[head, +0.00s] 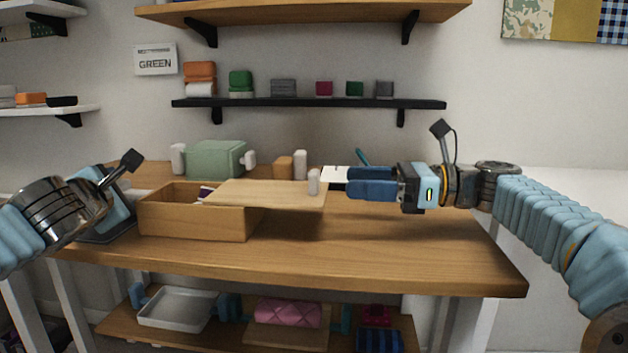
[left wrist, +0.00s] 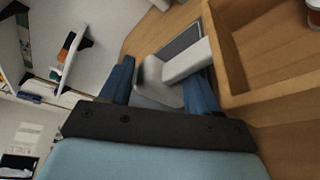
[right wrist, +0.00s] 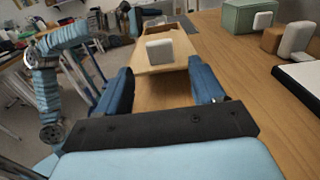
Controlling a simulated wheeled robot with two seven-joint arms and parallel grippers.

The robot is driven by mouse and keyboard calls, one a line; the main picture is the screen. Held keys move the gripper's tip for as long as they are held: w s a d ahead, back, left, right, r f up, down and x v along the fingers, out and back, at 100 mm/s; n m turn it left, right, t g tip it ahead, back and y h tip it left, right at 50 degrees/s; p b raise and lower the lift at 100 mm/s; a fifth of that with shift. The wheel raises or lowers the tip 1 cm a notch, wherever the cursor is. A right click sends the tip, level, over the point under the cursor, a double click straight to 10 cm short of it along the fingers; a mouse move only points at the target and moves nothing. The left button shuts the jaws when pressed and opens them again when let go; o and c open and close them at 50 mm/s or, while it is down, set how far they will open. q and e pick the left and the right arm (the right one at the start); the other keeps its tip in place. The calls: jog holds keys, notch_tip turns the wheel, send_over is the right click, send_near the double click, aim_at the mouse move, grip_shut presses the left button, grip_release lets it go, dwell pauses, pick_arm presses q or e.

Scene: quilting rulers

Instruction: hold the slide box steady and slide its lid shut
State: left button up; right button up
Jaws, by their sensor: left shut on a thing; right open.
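The slide box (head: 195,222) is an open wooden box on the left half of the table. Its flat lid (head: 265,192) sits partly over it and sticks out to the right, leaving the left part open. A white knob (head: 313,183) stands at the lid's right end. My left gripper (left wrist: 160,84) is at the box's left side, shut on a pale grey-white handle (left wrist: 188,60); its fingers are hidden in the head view. My right gripper (head: 362,182) is open and empty, right of the knob and apart from it. The right wrist view shows the knob (right wrist: 160,50) ahead, between the fingers.
A green container (head: 215,160), a small wooden block (head: 284,167) and a white block (head: 300,164) stand behind the box. A white sheet (head: 336,174) lies behind my right gripper. The table's front right (head: 400,250) is clear.

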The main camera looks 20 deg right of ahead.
aim_at(319, 180)
jog(key=x, duration=0.8)
